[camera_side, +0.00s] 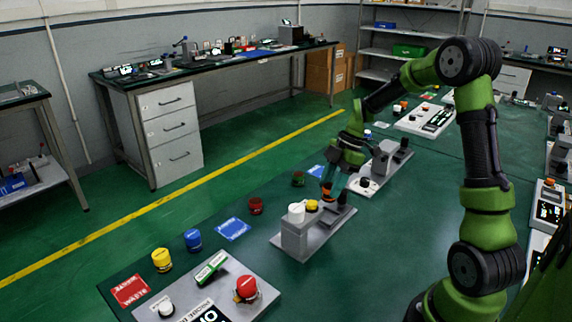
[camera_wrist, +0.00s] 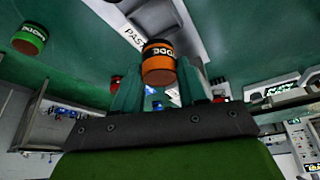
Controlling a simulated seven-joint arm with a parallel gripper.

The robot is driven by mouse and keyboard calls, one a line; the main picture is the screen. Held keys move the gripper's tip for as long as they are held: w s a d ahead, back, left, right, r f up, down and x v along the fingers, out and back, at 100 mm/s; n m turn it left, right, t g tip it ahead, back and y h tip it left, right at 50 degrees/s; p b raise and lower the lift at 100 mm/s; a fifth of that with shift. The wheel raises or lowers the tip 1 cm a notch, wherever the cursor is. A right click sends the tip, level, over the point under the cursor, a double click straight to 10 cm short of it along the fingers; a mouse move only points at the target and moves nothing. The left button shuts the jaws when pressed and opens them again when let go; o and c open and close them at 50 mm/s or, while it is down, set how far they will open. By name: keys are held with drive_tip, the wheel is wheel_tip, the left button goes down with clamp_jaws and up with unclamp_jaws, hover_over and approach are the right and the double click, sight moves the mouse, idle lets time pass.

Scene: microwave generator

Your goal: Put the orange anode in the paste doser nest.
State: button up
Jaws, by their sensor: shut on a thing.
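My gripper (camera_side: 328,189) is shut on the orange anode (camera_wrist: 159,66), which sits between the fingertips in the wrist view. In the side view the anode (camera_side: 326,191) is small and partly hidden by the fingers. It is held above the grey station (camera_side: 296,248) in the middle of the bench, near its right end. In the wrist view, a pale plate (camera_wrist: 104,12) with lettering starting "PAS" lies beyond the anode. I cannot make out the nest itself.
Green (camera_side: 298,179), red (camera_side: 256,206), blue (camera_side: 193,240) and yellow (camera_side: 161,260) cylinders stand along the bench's left side. Another grey station (camera_side: 368,185) stands behind my gripper. A panel with a red button (camera_side: 246,287) is at the front.

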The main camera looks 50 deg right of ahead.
drive_tip(key=shift+f, duration=2.65)
drive_tip(key=shift+f, duration=0.55)
drive_tip(key=o, duration=1.3)
drive_tip(key=v, duration=1.6)
drive_tip(key=m+t+h, duration=0.1)
drive_tip(key=m+h, duration=0.2)
drive_tip(key=m, duration=1.3)
approach(330, 199)
drive_tip(key=s+a+r, duration=0.3)
drive_tip(key=r, duration=0.2)
drive_tip(key=s+a+r+t, duration=0.1)
drive_tip(key=s+a+t, duration=0.1)
drive_tip(key=s+a, duration=0.2)
drive_tip(key=s+a+r+m+t, duration=0.1)
drive_tip(key=s+a+r+t, duration=0.1)
drive_tip(key=a, duration=0.7)
drive_tip(key=shift+s+a+r+m+y, duration=0.2)
drive_tip(key=shift+s+a+m+y, duration=0.15)
drive_tip(key=shift+s, duration=0.55)
